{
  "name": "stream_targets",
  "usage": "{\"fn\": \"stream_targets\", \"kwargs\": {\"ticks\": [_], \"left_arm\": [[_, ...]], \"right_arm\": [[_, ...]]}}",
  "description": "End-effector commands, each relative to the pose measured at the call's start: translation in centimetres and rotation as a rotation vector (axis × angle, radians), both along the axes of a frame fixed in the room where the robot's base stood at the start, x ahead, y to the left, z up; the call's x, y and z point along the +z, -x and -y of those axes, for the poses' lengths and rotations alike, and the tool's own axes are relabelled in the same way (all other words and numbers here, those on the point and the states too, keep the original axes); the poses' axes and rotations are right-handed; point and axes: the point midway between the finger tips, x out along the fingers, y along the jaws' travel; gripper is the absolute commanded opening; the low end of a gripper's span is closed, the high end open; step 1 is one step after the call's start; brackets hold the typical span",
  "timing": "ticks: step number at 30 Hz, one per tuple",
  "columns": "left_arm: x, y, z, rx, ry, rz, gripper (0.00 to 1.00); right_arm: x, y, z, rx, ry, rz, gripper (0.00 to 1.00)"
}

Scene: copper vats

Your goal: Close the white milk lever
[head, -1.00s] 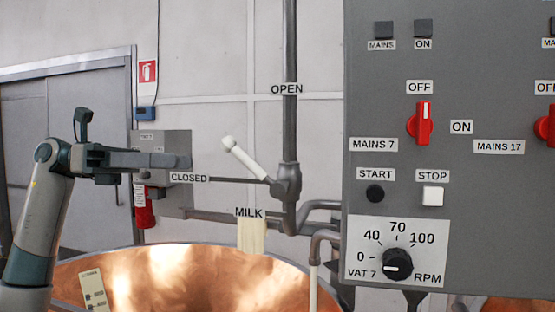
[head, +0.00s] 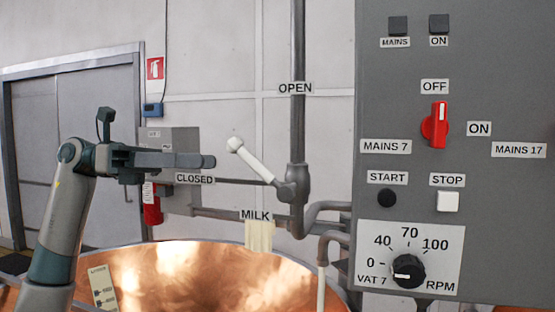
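The white milk lever (head: 254,162) has a round knob at its tip and slants up and to the left from a grey valve on the vertical pipe. It points between the OPEN label (head: 295,88) above and the CLOSED label (head: 195,179) at left. My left gripper (head: 208,161) points right, its fingertips left of the knob and slightly below it in the picture, with a small visible gap. Its fingers show side-on as one dark bar, so I cannot tell whether they are open or shut. My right gripper is out of view.
A grey control panel (head: 385,215) fills the right side. A grey box (head: 180,141) and a red extinguisher (head: 152,208) are behind my gripper.

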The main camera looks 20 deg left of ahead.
Motion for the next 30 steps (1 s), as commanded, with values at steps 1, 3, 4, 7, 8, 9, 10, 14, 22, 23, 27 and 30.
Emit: {"fn": "stream_targets", "kwargs": {"ticks": [1, 3, 4, 7, 8, 9, 10, 14, 22, 23, 27, 30], "left_arm": [[0.2, 0.0, 0.9, -0.003, -0.002, 0.0, 0.32], [0.2, -0.2, 2.0, -0.004, 0.0, -0.001, 0.32], [0.3, -0.2, 2.5, -0.003, -0.001, -0.001, 0.32], [0.3, -0.4, 4.3, -0.004, 0.0, -0.001, 0.32], [0.3, -0.4, 4.8, -0.003, 0.0, -0.001, 0.32], [0.3, -0.5, 5.6, -0.005, -0.001, -0.001, 0.32], [0.3, -0.5, 6.1, -0.004, -0.001, -0.001, 0.32], [0.3, -0.8, 8.5, -0.003, 0.0, -0.002, 0.32], [0.3, -1.2, 12.8, -0.003, 0.0, -0.002, 0.32], [0.2, -1.2, 13.1, -0.003, 0.0, -0.002, 0.32], [0.2, -1.3, 14.2, -0.001, 0.0, -0.001, 0.32], [0.1, -1.4, 14.7, -0.001, 0.001, -0.001, 0.32]], "right_arm": [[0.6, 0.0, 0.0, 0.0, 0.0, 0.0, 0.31], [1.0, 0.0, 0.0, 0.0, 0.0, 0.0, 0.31], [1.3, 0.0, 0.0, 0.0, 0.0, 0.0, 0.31], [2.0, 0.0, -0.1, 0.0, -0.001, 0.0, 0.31], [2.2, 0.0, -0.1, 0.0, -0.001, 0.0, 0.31], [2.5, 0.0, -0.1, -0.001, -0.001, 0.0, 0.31], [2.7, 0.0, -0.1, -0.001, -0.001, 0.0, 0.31], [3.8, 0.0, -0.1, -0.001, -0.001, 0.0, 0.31], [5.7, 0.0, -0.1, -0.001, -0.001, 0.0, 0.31], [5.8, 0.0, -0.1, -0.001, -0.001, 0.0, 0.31], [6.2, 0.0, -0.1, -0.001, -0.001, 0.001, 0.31], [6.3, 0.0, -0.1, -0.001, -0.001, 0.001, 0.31]]}}
